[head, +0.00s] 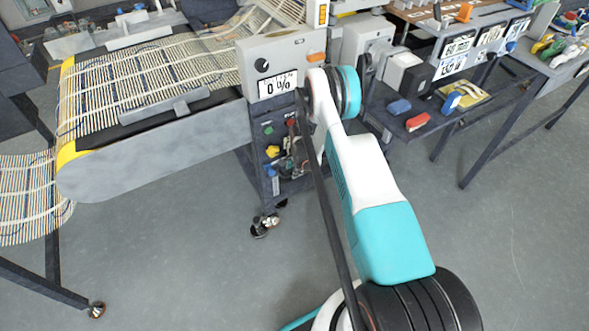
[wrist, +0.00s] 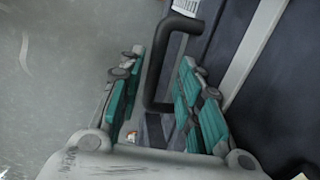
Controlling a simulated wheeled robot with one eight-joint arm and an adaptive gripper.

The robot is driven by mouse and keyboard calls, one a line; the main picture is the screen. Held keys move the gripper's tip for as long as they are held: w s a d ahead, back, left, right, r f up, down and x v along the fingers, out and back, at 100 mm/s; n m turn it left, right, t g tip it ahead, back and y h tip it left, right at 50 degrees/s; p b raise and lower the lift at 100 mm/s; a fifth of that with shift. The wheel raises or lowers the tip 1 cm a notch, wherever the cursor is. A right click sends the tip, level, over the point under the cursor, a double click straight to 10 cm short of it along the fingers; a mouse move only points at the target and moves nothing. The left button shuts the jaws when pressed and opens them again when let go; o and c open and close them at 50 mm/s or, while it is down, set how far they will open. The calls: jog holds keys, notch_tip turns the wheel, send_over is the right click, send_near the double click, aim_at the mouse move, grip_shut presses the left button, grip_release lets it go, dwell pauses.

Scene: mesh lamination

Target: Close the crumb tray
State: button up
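In the wrist view a dark U-shaped handle (wrist: 157,72) stands out from a dark blue-grey panel (wrist: 226,42). The handle probably belongs to the crumb tray, but the tray's outline cannot be made out. My gripper (wrist: 160,66) is open, with one finger on each side of the handle's long bar. The right finger overlaps the handle's lower end, and a gap shows between the left finger and the bar. I cannot tell whether either finger touches it. In the head view my arm hides the gripper, and I cannot pick out the tray.
The conveyor (head: 150,158) with slatted mesh stands left, beside a control box (head: 281,50) reading 0 %. Its cart (head: 276,180) holds small parts. A side shelf (head: 421,107) carries red and blue blocks. Grey floor (head: 180,270) is open in front.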

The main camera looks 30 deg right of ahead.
notch_tip(320, 180, up, 11)
jog(key=s, duration=0.2)
jog(key=shift+r, duration=0.2)
jog(key=shift+s, duration=0.15)
dwell(0.5)
